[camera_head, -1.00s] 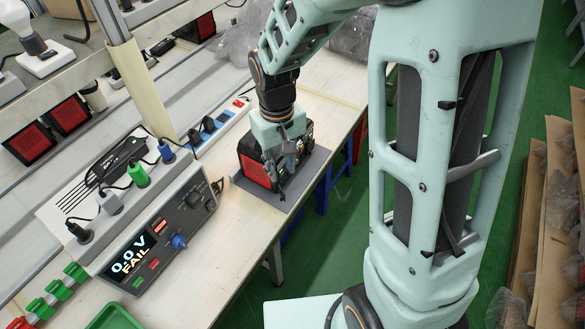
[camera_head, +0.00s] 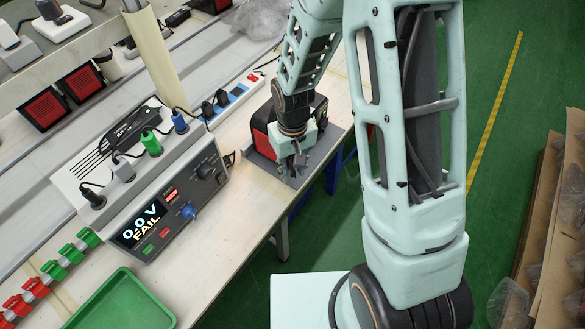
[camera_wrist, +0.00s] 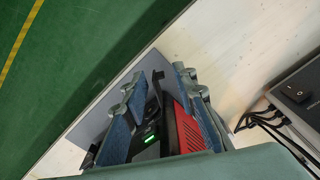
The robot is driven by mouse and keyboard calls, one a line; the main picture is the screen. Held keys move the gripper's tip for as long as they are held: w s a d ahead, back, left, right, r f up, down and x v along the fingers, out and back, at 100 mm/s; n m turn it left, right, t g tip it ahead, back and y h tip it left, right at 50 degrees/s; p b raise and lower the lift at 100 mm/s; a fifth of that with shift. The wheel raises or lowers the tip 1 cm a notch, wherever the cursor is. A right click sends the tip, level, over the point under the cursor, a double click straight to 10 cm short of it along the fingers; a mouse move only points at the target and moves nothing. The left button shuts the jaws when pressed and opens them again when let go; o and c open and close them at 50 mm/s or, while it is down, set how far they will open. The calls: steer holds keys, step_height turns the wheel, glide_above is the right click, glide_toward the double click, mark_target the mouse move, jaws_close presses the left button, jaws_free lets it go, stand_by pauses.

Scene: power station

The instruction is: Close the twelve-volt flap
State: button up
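The power station (camera_head: 263,131), a black and red box, stands on a grey mat on the bench, partly hidden behind my gripper in the head view. In the wrist view, its red side (camera_wrist: 186,130) and its dark front with a small green light (camera_wrist: 150,139) show between my fingers. A small black piece (camera_wrist: 158,76) sticks out at its far end; I cannot tell whether this is the twelve-volt flap. My gripper (camera_head: 291,174) points down by the station's front, over the mat. In the wrist view its blue-padded fingers (camera_wrist: 160,108) stand apart. I cannot tell whether they touch the station.
The grey mat (camera_head: 325,153) lies near the bench's right edge, with green floor beyond. A tester (camera_head: 178,205) reading "0.0 V FAIL" stands to the left, with plugs on top. A power strip (camera_head: 232,98) lies behind. A green tray (camera_head: 125,305) is at the front left.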

steer(key=shift+c, duration=0.4)
jaws_close()
steer(key=shift+d+n, duration=0.1)
steer(key=shift+n, duration=0.2)
steer(key=n, duration=0.2)
steer(key=shift+w+d+n, duration=0.15)
steer(key=shift+d+n, duration=0.25)
steer(key=n, duration=0.2)
steer(key=d+n, duration=0.1)
steer(key=shift+w+n, duration=0.35)
steer(key=shift+n, duration=0.05)
steer(key=n, duration=0.1)
steer(key=n+p, duration=0.1)
steer(key=n, duration=0.1)
steer(key=w+n, duration=0.1)
steer(key=shift+d+p, duration=0.3)
steer(key=shift+d, duration=0.05)
steer(key=shift+w+d+n+p, duration=0.1)
steer(key=shift+w+n+p, duration=0.3)
steer(key=shift+n, duration=0.65)
steer(key=shift+w+d+n+p, duration=0.1)
steer(key=shift+w+n+p, duration=0.25)
steer(key=shift+n, duration=0.7)
steer(key=shift+s, duration=0.1)
